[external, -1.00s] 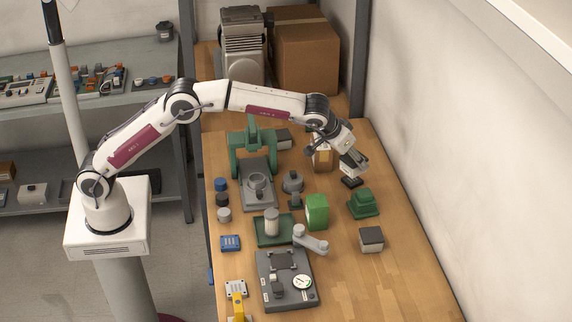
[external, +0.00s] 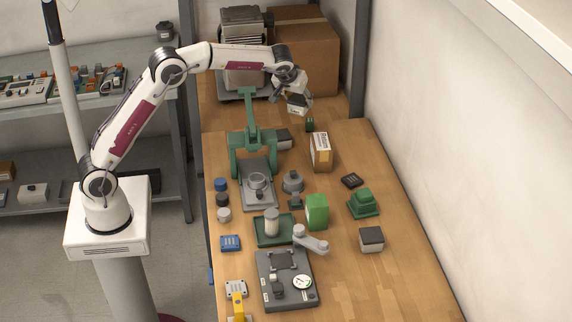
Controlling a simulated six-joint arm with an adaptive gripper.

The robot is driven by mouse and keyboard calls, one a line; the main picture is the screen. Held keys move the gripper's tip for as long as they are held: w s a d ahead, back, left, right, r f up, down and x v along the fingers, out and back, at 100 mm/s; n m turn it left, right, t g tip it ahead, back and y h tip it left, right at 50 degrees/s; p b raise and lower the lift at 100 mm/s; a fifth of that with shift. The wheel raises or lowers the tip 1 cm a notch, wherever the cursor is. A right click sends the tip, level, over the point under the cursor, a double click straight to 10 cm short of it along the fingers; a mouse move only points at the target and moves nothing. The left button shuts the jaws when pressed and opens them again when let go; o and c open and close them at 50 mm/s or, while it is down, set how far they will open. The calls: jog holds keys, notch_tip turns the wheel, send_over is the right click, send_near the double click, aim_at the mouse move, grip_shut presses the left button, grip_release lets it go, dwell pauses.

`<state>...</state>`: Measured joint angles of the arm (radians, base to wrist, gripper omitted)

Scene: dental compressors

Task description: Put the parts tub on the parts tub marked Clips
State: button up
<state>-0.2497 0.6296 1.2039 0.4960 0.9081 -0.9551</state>
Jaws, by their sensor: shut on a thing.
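My gripper (external: 298,97) is raised over the back of the bench, pointing down, and is shut on a small pale parts tub (external: 297,104). The fingers hide part of that tub. A similar tub with a dark top and pale front (external: 371,239) stands on the right side of the bench.
The green press (external: 250,150), a tan carton (external: 321,151), a small black tray (external: 352,180), a green block (external: 364,203) and a green box (external: 317,211) stand on the bench. A large cardboard box (external: 307,55) stands behind. The front right of the bench is clear.

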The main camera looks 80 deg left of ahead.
jog(key=s+a+f+n+g, duration=0.1)
jog(key=s+a+n, duration=0.1)
jog(key=s+a, duration=0.2)
jog(key=shift+s+a+f, duration=0.15)
jog(key=shift+s+f, duration=0.2)
jog(key=shift+s, duration=0.3)
send_over(281, 134)
jog(key=shift+w+f, duration=0.1)
jog(key=shift+f, duration=2.4)
jog(key=shift+f, duration=2.5)
jog(key=shift+f, duration=0.1)
